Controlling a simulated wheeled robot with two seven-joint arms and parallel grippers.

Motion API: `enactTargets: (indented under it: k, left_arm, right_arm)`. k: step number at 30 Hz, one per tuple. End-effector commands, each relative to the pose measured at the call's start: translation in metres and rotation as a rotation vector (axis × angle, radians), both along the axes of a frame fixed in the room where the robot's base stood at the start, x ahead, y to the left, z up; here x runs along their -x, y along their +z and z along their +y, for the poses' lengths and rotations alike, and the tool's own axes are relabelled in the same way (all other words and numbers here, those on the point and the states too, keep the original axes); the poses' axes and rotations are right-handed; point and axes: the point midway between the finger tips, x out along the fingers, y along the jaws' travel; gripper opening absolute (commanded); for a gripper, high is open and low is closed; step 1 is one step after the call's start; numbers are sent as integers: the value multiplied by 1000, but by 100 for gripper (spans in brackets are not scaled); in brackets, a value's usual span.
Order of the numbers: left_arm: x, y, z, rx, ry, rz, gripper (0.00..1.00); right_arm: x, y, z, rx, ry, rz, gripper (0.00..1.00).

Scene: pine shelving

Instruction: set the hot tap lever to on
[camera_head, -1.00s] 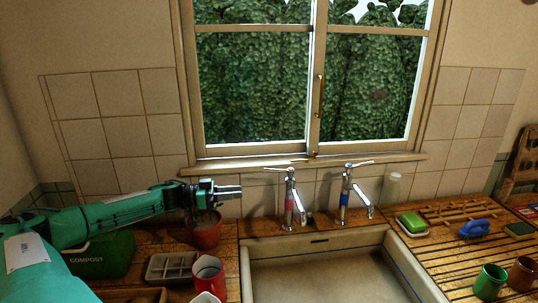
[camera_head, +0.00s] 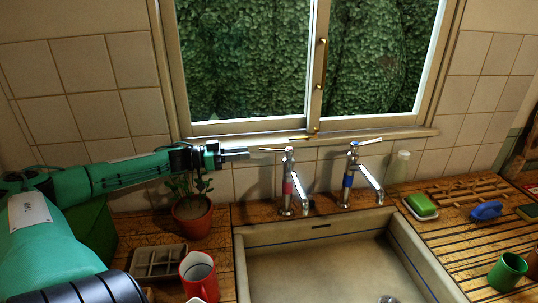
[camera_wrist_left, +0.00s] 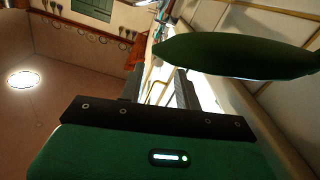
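The hot tap (camera_head: 287,188) is chrome with a red band and stands at the back left of the sink. Its lever (camera_head: 272,149) lies across its top, with one end pointing left. The similar tap with a blue band (camera_head: 347,181) stands to its right. The hot tap cannot be made out there. My right gripper is not in view.
A potted plant (camera_head: 192,215) stands under my left gripper, and a big green leaf (camera_wrist_left: 235,55) fills the upper right of the wrist view. A red mug (camera_head: 198,275) and a grey tray (camera_head: 158,262) are left of the sink (camera_head: 238,262). The window sill (camera_head: 385,137) runs behind the taps.

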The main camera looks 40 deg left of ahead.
Motion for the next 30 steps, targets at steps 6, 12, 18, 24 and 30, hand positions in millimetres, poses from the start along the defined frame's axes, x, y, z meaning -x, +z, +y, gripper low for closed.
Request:
enactTargets:
  k: [6,12,18,24,30]
  left_arm:
    - [-11,0,-8,-1,1,-3,34]
    - [-18,0,-14,0,0,-2,34]
    - [-26,0,-20,1,-1,-2,34]
    - [-33,2,-25,1,2,-3,34]
    - [-42,2,-31,1,3,-3,34]
  right_arm:
    - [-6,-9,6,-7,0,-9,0]
    - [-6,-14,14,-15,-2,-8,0]
    - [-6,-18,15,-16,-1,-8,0]
    - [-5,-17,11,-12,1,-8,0]
    - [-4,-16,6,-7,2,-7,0]
